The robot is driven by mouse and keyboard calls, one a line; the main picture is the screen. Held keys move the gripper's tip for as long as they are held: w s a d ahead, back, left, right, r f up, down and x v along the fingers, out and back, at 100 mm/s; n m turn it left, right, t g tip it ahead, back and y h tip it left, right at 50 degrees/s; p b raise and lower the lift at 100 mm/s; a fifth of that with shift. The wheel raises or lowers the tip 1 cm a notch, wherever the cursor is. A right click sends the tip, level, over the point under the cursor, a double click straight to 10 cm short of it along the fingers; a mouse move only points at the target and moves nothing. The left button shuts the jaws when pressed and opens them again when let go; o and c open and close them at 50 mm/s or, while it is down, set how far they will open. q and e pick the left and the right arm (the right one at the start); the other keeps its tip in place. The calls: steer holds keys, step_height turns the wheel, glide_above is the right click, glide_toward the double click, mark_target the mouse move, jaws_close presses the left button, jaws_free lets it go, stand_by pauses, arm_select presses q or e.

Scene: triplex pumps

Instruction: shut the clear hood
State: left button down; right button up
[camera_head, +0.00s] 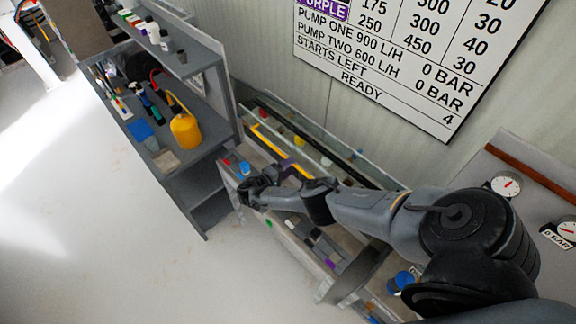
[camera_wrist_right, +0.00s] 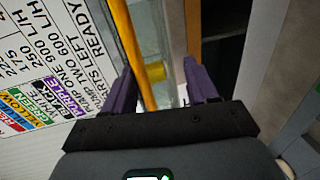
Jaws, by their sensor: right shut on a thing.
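The clear hood (camera_head: 318,157) is a long see-through panel over the bench along the wall, with a yellow bar (camera_head: 268,140) running along it. How far it is tilted is hard to judge. My right gripper (camera_head: 285,166) is at the yellow bar, its arm reaching in from the lower right over the bench. In the right wrist view, the purple fingers (camera_wrist_right: 162,85) stand either side of the yellow bar (camera_wrist_right: 132,50), which lies close to the left finger. The jaws are shut on this bar. The exact contact is partly hidden. My left gripper is not in view.
A grey shelf unit (camera_head: 212,137) with a yellow can (camera_head: 185,130) and tools stands left of the bench. A sign board (camera_head: 385,60) hangs on the wall behind. Gauges (camera_head: 506,184) are at the right. The floor (camera_head: 110,240) at the left is clear.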

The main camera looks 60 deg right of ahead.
steer(key=shift+a+f, duration=0.25)
steer(key=shift+a, duration=0.1)
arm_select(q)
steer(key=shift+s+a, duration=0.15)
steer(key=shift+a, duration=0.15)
arm_select(e)
steer(key=v, duration=1)
steer(key=shift+w+r, duration=0.15)
steer(key=shift+r, duration=0.1)
steer(key=shift+a, duration=0.1)
